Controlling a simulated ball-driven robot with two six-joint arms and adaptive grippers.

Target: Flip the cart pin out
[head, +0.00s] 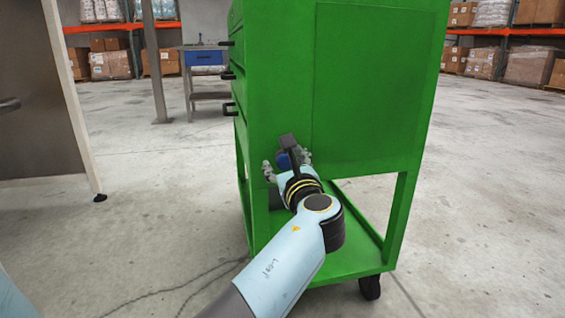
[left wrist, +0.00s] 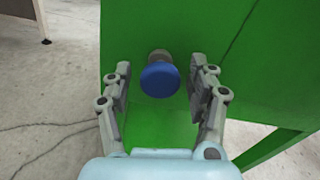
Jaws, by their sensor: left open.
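The green cart (head: 375,90) stands in front of me, with drawers on its left side and an open lower shelf. The cart pin has a round blue knob (left wrist: 160,79) on a short grey stem that sticks out of the green panel. In the head view the blue knob (head: 283,160) is partly hidden by my left wrist. My left gripper (left wrist: 160,92) is open, with one finger on each side of the knob and a gap on both sides. It also shows in the head view (head: 287,165), low against the cart. My right gripper is not in view.
A grey panel with a pale post (head: 75,110) stands at the left. A workbench with a blue drawer (head: 204,57) and shelves of boxes (head: 110,65) are at the back. The cart's black caster (head: 370,287) rests on the floor. Concrete floor to the right is clear.

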